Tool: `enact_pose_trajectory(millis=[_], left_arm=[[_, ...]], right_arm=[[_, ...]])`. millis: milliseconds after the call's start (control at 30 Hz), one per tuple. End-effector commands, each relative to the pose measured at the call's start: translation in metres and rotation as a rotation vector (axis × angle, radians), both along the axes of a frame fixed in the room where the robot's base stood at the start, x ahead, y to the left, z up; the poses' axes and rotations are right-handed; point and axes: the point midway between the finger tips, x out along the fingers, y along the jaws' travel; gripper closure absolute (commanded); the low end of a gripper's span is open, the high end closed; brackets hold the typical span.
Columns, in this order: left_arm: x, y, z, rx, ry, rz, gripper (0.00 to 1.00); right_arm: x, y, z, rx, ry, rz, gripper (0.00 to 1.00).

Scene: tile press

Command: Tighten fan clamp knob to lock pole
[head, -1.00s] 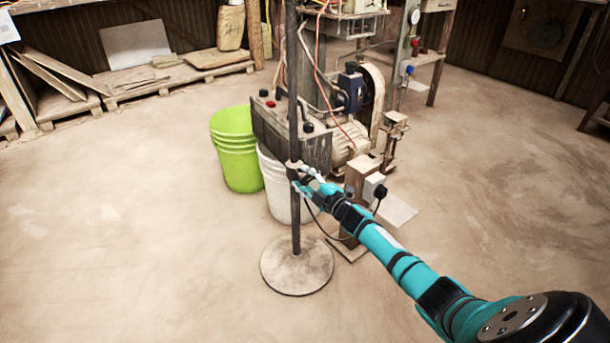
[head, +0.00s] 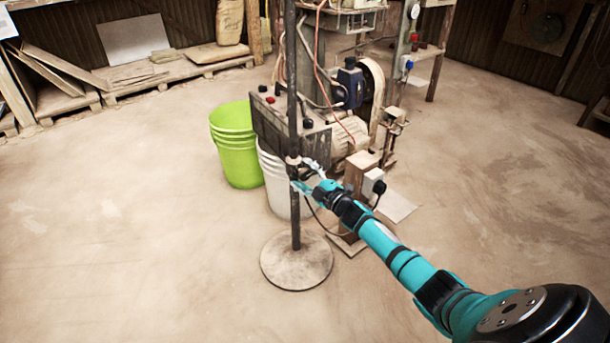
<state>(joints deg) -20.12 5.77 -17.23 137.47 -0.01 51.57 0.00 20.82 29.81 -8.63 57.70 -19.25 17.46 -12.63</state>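A dark upright pole (head: 292,90) stands on a round base plate (head: 297,264). A pale clamp collar (head: 293,161) rings the pole at about mid-height. The clamp's knob is too small to make out and may be hidden by the fingers. My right gripper (head: 305,177) is at the right side of the pole, just beside and below the collar. Its two pale fingers are spread apart, one higher and one lower near the pole. I cannot tell whether they touch anything. My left gripper is not in view.
Close behind the pole stand a green bucket (head: 235,150), a white bucket (head: 272,170) and a machine with a motor (head: 348,135). A wooden post with a switch box (head: 373,184) is right of the gripper. The floor at left and front is clear.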

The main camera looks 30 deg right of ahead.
Motion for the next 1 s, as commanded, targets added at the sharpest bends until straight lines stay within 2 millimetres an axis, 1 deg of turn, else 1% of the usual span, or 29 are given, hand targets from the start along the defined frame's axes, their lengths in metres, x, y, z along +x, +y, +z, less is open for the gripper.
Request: enact_pose_trajectory(millis=[233, 367, 467, 700, 800, 900, 1000], left_arm=[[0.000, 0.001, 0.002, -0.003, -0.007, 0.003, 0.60], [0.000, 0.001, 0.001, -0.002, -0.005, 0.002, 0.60], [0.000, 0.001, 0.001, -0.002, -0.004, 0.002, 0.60], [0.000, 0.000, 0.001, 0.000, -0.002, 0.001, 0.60], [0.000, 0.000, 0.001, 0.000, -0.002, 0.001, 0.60], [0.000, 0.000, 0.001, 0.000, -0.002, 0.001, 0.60], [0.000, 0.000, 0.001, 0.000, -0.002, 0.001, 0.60]], right_arm=[[-0.001, 0.001, 0.000, -0.001, -0.001, 0.002, 0.37], [-0.011, -0.001, -0.001, -0.002, 0.000, 0.002, 0.37], [-0.028, -0.001, -0.001, -0.003, 0.001, 0.003, 0.37], [-0.081, -0.006, -0.001, -0.001, 0.003, 0.001, 0.37], [-0.098, -0.007, -0.001, -0.002, 0.001, 0.002, 0.37], [-0.110, -0.008, -0.001, -0.001, 0.001, 0.000, 0.37], [-0.117, -0.009, 0.000, -0.001, 0.001, 0.000, 0.37]])
